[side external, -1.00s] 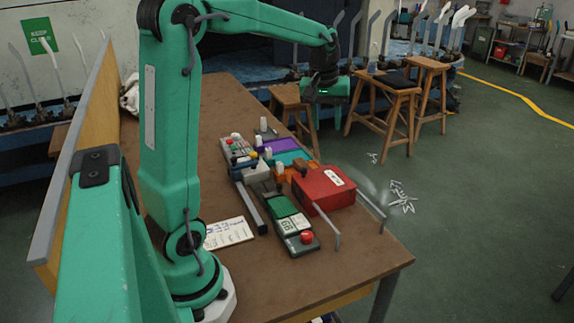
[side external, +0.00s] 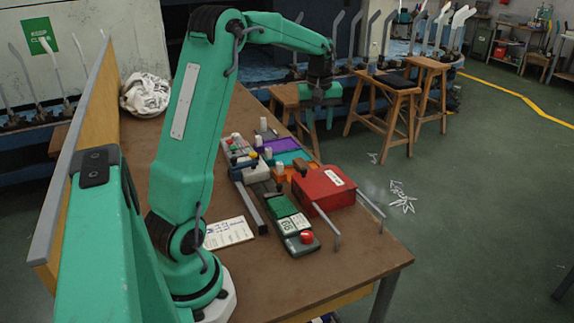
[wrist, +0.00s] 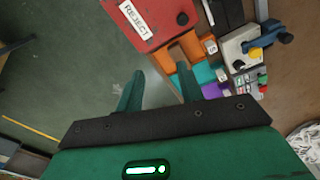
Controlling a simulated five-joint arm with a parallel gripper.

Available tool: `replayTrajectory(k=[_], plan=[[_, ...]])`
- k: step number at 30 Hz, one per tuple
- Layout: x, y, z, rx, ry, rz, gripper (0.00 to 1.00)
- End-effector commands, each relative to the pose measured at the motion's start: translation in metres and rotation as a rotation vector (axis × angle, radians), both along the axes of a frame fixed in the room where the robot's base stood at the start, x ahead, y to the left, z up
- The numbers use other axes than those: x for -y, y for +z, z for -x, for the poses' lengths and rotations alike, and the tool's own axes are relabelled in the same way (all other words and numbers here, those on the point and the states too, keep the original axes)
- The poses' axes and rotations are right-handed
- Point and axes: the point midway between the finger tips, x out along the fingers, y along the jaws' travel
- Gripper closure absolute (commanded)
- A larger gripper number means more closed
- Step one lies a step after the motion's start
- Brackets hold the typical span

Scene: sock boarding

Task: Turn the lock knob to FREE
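My gripper (side external: 320,118) is open and empty, held high beyond the far right edge of the table. Its two fingers (wrist: 160,70) stand apart in the wrist view, with floor between them. A pale block with a blue lever (side external: 246,168) sits on the table, left of and below the gripper. In the wrist view this block (wrist: 236,46) is at the upper right, with a yellow knob (wrist: 256,53) and a black knob (wrist: 285,38). I cannot tell which one is the lock knob, and no FREE mark is readable.
A red REJECT box (side external: 322,188) stands near the right table edge. Orange (side external: 284,173), teal (side external: 293,159) and purple (side external: 277,146) trays lie beside the block. A button panel (side external: 236,145) is behind it. A green device with a red button (side external: 299,238) is in front. Stools stand beyond the table.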

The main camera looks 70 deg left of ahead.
Motion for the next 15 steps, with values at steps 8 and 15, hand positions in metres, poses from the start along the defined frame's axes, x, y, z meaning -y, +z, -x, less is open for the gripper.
replayTrajectory(k=[8, 15], plan=[[-0.0008, -0.0004, -0.0001, 0.0, 0.003, 0.0, 0.63], [0.0029, -0.0016, 0.0004, -0.003, -0.035, -0.002, 0.5]])
